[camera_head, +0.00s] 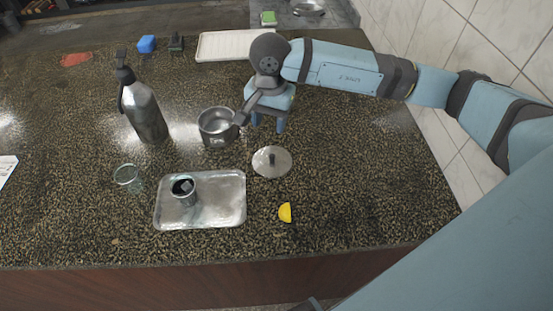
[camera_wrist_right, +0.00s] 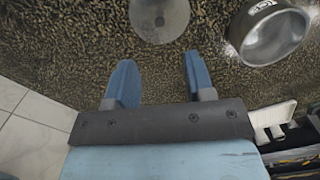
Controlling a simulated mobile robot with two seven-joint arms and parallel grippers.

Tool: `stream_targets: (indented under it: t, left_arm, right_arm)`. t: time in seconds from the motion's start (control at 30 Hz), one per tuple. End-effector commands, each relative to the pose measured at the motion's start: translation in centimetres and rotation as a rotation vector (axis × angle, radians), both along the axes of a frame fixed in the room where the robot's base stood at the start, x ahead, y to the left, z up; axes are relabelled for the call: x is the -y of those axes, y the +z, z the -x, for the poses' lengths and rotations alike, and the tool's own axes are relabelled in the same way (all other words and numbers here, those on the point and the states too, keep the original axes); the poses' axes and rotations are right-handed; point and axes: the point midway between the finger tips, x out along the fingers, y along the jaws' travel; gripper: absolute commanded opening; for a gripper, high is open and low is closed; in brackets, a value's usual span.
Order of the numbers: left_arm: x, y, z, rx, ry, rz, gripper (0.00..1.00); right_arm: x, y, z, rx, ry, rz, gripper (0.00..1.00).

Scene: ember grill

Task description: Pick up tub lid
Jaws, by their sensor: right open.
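The tub lid (camera_head: 264,166) is a round, flat metal disc with a dark knob in its middle. It lies on the speckled counter, right of the metal tub (camera_head: 217,127). The tub is open at the top. My right gripper (camera_head: 268,127) is open and empty, above the counter just behind the lid and right of the tub. In the right wrist view the lid (camera_wrist_right: 160,22) shows at the top, ahead of the two blue fingers (camera_wrist_right: 158,82), and the tub (camera_wrist_right: 270,38) is at the upper right. My left gripper is not in view.
A metal tray (camera_head: 222,213) with a small metal cup (camera_head: 185,195) lies in front of the tub. A glass (camera_head: 128,178), a tall bottle (camera_head: 147,116), a yellow wedge (camera_head: 285,212) and a white tray (camera_head: 225,46) also stand on the counter. The tiled wall is at right.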

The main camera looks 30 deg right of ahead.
Motion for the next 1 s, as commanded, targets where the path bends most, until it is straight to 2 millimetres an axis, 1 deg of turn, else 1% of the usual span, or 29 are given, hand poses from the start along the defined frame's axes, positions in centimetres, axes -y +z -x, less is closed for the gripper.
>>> stream_targets:
  t: [0.07, 0.17, 0.27, 0.4, 0.5, 0.6, 0.77, 0.87, 1.0]
  left_arm:
    - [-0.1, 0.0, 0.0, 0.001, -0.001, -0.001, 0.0]
    - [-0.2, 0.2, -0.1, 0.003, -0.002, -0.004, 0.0]
    - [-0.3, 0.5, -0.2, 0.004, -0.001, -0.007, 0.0]
    - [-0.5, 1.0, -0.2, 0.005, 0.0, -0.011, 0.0]
    - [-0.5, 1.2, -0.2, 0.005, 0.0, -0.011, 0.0]
    - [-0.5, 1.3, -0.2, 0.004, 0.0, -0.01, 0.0]
    - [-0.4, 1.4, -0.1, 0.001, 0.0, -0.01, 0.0]
    - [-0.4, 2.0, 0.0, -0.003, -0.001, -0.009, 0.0]
    - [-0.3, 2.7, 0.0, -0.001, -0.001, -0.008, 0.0]
  right_arm:
    - [0.7, 0.1, -0.3, 0.013, 0.006, 0.031, 0.49]
    - [1.0, -0.4, -0.4, 0.014, 0.009, 0.045, 0.49]
    - [0.9, -2.0, -0.3, 0.012, 0.009, 0.045, 0.49]
    - [0.9, -4.9, -0.3, 0.011, 0.008, 0.043, 0.49]
    - [0.9, -6.6, -0.3, 0.012, 0.008, 0.043, 0.49]
    - [0.9, -7.7, -0.3, 0.014, 0.008, 0.042, 0.49]
    - [0.9, -8.7, -0.4, 0.014, 0.008, 0.042, 0.49]
    - [0.8, -9.9, -0.3, 0.011, 0.009, 0.04, 0.49]
    - [0.8, -12.1, -0.4, 0.013, 0.007, 0.041, 0.49]
